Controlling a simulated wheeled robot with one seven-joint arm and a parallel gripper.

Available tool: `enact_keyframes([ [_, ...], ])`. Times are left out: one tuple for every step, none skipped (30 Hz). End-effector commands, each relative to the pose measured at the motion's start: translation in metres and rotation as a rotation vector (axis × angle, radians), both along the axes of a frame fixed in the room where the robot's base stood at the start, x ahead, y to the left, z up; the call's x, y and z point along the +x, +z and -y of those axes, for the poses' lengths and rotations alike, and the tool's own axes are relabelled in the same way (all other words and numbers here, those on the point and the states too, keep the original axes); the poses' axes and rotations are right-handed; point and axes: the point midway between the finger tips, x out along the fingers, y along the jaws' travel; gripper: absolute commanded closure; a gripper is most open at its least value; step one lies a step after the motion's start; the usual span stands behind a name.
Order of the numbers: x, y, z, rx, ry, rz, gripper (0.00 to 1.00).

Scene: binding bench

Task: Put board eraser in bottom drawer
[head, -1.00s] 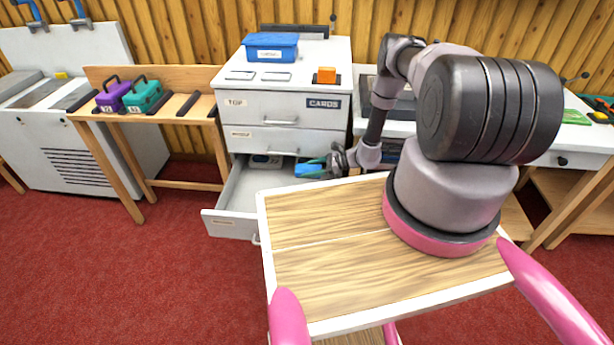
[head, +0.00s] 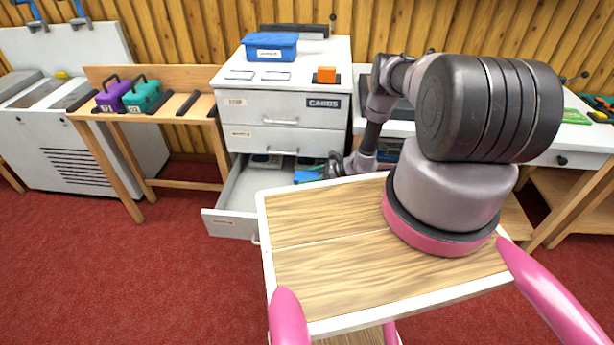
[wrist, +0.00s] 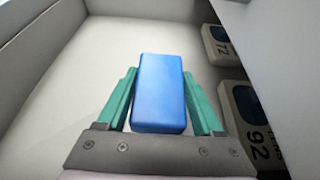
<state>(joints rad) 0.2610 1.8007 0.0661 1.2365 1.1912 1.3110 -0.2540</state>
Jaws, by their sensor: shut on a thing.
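The board eraser (wrist: 159,92) is a blue block. In the wrist view it sits between the two green fingers of my gripper (wrist: 161,100), which is shut on it. The bottom drawer (head: 232,221) of the white cabinet is pulled open. In the head view my gripper (head: 322,170) is at the right part of this drawer, with the blue eraser (head: 308,176) showing beside it. The wrist view shows the drawer's pale floor (wrist: 75,90) around and beyond the eraser. I cannot tell whether the eraser touches the floor.
Two beige boxes marked 72 (wrist: 222,46) and 92 (wrist: 247,115) lie in the drawer right of my gripper. The drawer's left floor is clear. A blue bin (head: 270,46) and an orange block (head: 326,75) stand on the cabinet top. The closed middle drawer (head: 275,139) is above.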

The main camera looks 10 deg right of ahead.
Motion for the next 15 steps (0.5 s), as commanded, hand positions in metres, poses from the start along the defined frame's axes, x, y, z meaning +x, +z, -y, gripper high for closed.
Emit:
enact_keyframes([
  [0.0003,-0.0016,0.0001,0.000,-0.001,0.000,0.88],
  [0.0004,-0.0022,0.0002,0.000,-0.001,0.000,0.88],
  [0.0004,-0.0024,0.0001,0.000,-0.001,0.000,0.88],
  [0.0004,-0.0023,0.0001,0.000,-0.001,0.000,0.88],
  [0.0004,-0.0022,0.0001,0.000,-0.001,0.000,0.88],
  [0.0003,-0.0023,0.0001,0.000,-0.001,0.000,0.17],
  [0.0003,-0.0023,0.0001,0.000,0.000,0.000,0.05],
  [0.0003,-0.0023,0.0001,0.000,0.000,0.000,0.02],
  [0.0002,-0.0023,0.0000,0.000,0.000,0.000,0.02],
  [0.0002,-0.0023,0.0000,0.000,0.000,0.000,0.02],
  [0.0002,-0.0023,0.0000,0.000,0.000,0.000,0.02],
  [0.0002,-0.0022,0.0001,0.000,0.000,0.000,0.02],
  [0.0002,-0.0022,0.0001,0.000,0.000,0.000,0.02],
  [0.0002,-0.0023,0.0000,0.000,0.000,0.000,0.02],
  [0.0001,-0.0022,0.0000,0.000,0.000,0.000,0.02],
])
